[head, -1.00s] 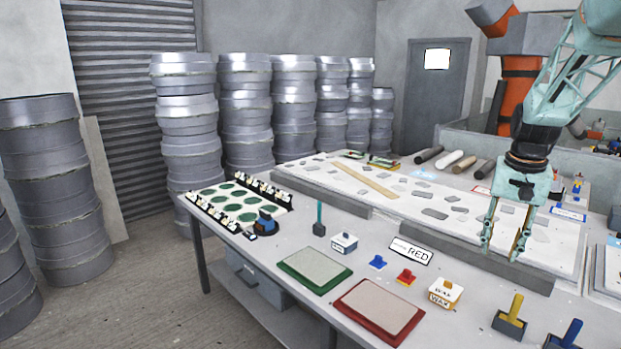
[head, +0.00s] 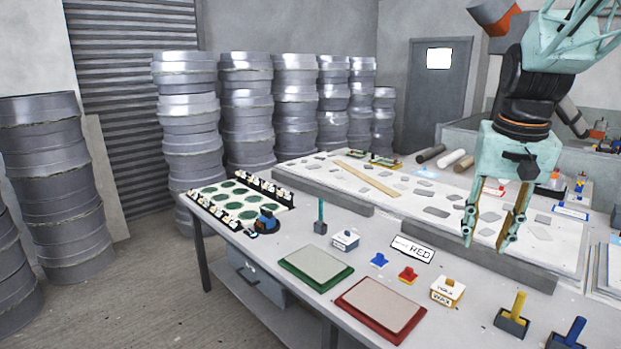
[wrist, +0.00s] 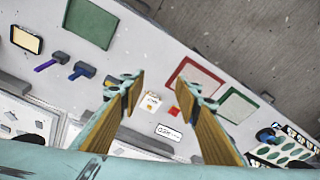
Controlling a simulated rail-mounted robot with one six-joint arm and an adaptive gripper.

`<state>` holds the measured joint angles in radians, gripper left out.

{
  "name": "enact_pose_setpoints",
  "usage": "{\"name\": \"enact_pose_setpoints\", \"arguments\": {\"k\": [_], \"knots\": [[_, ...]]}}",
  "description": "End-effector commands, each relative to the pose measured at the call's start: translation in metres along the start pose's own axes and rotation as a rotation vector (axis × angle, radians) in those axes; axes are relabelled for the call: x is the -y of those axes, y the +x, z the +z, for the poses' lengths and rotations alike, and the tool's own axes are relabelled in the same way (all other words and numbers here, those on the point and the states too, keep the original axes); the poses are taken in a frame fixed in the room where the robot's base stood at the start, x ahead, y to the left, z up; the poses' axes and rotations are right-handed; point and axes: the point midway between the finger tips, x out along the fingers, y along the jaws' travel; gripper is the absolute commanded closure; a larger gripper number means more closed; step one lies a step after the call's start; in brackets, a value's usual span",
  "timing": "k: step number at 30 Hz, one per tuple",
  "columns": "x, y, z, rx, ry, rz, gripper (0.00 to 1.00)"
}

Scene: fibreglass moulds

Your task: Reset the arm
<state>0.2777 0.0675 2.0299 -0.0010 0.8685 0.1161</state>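My gripper (head: 488,229) hangs from my teal arm at the right of the head view, above the table. Its two fingers, with wooden-looking inner pads, are spread apart with nothing between them. In the wrist view, my gripper (wrist: 162,88) is also open, pointing down at the table. Below it lie a white wax box (wrist: 151,101) and a RED label card (wrist: 168,132). The fingers touch nothing that I can see.
The table holds a green-framed board (head: 316,268), a red-framed board (head: 380,309), a wax box (head: 447,292), a RED sign (head: 412,249), a yellow-handled tool (head: 513,316) and a tray with green discs (head: 238,203). A raised slab (head: 330,182) runs behind. Stacked grey moulds (head: 190,120) stand at the back.

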Motion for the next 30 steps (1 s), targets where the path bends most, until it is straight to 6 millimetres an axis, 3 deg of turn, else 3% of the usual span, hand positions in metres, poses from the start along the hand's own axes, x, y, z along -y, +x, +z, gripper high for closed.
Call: {"name": "enact_pose_setpoints", "arguments": {"k": [15, 30], "knots": [[0.026, -0.040, 0.088, -0.043, -0.102, -0.019, 0.70], [0.037, -0.061, 0.176, -0.083, -0.197, -0.038, 0.70]]}}
